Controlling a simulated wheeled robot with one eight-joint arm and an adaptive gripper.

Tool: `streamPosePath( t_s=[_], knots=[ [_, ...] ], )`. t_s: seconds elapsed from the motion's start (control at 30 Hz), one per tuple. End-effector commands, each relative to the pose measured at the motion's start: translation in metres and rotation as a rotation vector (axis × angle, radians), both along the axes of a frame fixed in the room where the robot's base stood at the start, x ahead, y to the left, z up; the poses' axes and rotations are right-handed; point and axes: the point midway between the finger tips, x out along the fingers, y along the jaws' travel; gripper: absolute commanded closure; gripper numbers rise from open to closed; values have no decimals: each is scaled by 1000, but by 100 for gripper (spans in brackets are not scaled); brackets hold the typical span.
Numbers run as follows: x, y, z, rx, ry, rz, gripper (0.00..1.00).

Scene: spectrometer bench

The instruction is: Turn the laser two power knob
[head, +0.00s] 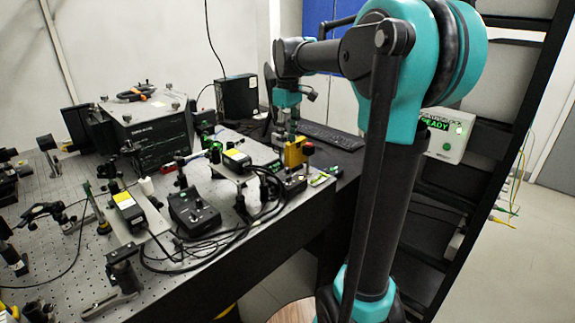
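Two small black control boxes stand on the optical bench (150,277). The nearer control box (193,212) has small knobs on its top and is in plain view. The farther control box (289,184) sits near the bench's right edge, below a yellow block (296,153) with a red part. I cannot tell which box carries the laser two power knob; labels are too small to read. My gripper (282,136) hangs down above the bench, close to the yellow block and above the farther box. Its fingers are too small and dark to show whether they are open.
Black laser modules with yellow labels, one nearer (128,209) and one farther (237,160), sit on plates. Loose black cables (215,240) loop around the boxes. A keyboard (330,136) lies behind my gripper. A white box reading READY (446,136) is at right.

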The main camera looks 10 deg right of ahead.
Motion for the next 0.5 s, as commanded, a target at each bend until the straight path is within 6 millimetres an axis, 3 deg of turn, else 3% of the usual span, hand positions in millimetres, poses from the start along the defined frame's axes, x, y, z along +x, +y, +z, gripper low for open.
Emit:
streamPosePath(
  t_s=[0.3, 0.5],
  knots=[
    [0, 0, -63, 0, 0, -1, 63],
    [0, 0, -92, 0, 0, -1, 63]
  ],
)
